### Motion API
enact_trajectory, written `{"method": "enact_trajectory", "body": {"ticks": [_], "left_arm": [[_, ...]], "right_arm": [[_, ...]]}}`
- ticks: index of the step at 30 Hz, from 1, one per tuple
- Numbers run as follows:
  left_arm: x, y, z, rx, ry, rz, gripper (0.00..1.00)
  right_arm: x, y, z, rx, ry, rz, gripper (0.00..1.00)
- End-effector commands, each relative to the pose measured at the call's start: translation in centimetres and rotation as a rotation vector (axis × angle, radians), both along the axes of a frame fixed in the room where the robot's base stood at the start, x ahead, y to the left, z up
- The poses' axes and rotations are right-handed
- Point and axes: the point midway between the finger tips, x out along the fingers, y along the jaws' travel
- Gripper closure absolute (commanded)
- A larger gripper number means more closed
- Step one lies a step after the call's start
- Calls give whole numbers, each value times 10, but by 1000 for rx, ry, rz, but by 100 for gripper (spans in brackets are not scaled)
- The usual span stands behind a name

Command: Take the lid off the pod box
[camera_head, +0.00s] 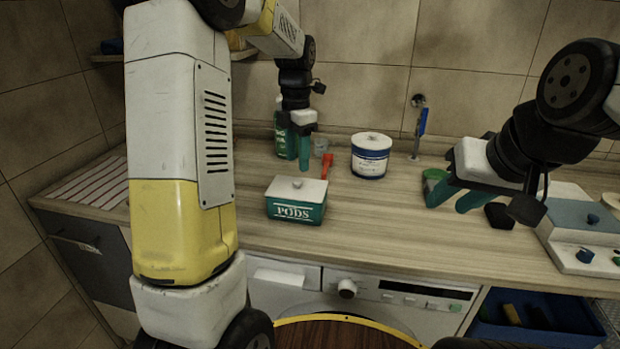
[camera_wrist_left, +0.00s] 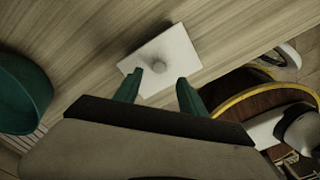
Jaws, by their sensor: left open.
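The pod box (camera_head: 296,211) is a green box marked PODS near the front edge of the counter. Its white lid (camera_head: 297,188) with a round knob lies on top. In the left wrist view the lid (camera_wrist_left: 178,48) and its knob (camera_wrist_left: 158,65) show just beyond the fingertips. My left gripper (camera_head: 304,165) points down above and behind the box, apart from the lid. It is open and empty, and its green fingers (camera_wrist_left: 158,90) are spread in the left wrist view. My right gripper (camera_head: 455,204) is over the counter at the right, with its two green fingers apart and nothing visible between them.
A white and blue tub (camera_head: 370,156) stands behind and right of the box. A red object (camera_head: 327,167) lies behind the box, and a green bottle (camera_head: 285,137) stands at the back. A striped cloth (camera_head: 92,187) lies at the left. The counter right of the box is clear.

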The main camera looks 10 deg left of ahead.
Motion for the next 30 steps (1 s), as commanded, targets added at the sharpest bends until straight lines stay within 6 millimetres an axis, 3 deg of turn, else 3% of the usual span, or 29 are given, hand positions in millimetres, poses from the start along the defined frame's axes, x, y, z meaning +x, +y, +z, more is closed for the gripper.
{"method": "enact_trajectory", "body": {"ticks": [13, 22, 27, 30], "left_arm": [[-1, 2, -59, -1, 1, -3, 52], [0, 1, -64, -1, -1, -3, 52], [0, 1, -63, -1, -1, -3, 85], [0, 1, -63, -1, -1, -3, 100]], "right_arm": [[0, 0, 0, 0, 0, 0, 64], [0, 0, 0, 0, 0, 0, 64], [0, 0, 0, 0, 0, 0, 64], [0, 0, 0, 0, 0, 0, 64]]}}
